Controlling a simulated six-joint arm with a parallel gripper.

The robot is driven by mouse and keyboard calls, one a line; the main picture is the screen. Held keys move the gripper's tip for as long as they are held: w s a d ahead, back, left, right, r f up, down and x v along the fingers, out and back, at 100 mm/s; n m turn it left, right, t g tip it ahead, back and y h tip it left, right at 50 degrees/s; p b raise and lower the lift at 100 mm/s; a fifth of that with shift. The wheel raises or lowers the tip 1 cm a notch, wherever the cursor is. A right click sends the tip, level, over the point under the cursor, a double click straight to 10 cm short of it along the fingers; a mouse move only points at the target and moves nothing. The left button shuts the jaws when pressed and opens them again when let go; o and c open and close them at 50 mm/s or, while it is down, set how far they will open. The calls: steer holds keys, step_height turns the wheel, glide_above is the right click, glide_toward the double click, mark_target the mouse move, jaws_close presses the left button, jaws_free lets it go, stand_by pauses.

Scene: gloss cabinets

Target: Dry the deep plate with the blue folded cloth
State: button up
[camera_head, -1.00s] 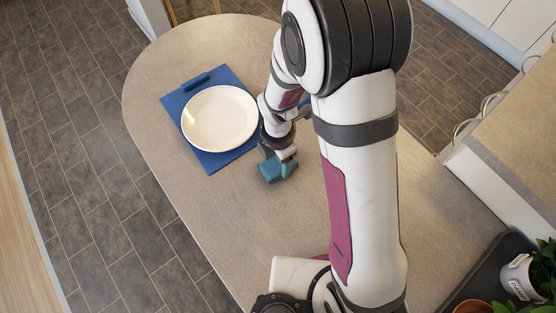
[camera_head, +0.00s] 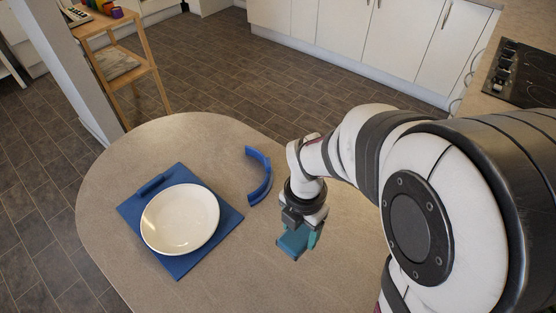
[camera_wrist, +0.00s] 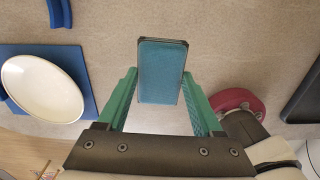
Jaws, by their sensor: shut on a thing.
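The deep plate (camera_head: 181,219) is white and oval-looking in the head view, lying face up on a flat blue mat (camera_head: 178,268). It also shows at the left of the wrist view (camera_wrist: 42,89). My gripper (camera_head: 299,238) is right of the plate, apart from it, over the table. The cloth sticks out beyond the fingertips in the wrist view. The plate's inside looks empty.
A curved blue piece (camera_head: 259,178) stands on the table (camera_head: 200,128) between the plate and my arm. A small blue bar (camera_head: 150,186) lies at the mat's upper left edge. The table beyond the plate is clear up to its rounded edge.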

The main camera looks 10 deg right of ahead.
steer(key=o, duration=0.7)
steer(key=c, duration=0.6)
steer(key=shift+o, duration=0.2)
steer(key=shift+w+a, duration=0.25)
steer(key=shift+w, duration=0.1)
steer(key=w+a, duration=0.9)
steer(key=a, duration=0.1)
steer(key=w+a+f, duration=0.2)
steer(key=w+a, duration=0.1)
steer(key=a, duration=1.5)
steer(key=shift+w+a+f, duration=0.15)
steer(key=shift+f, duration=2.15)
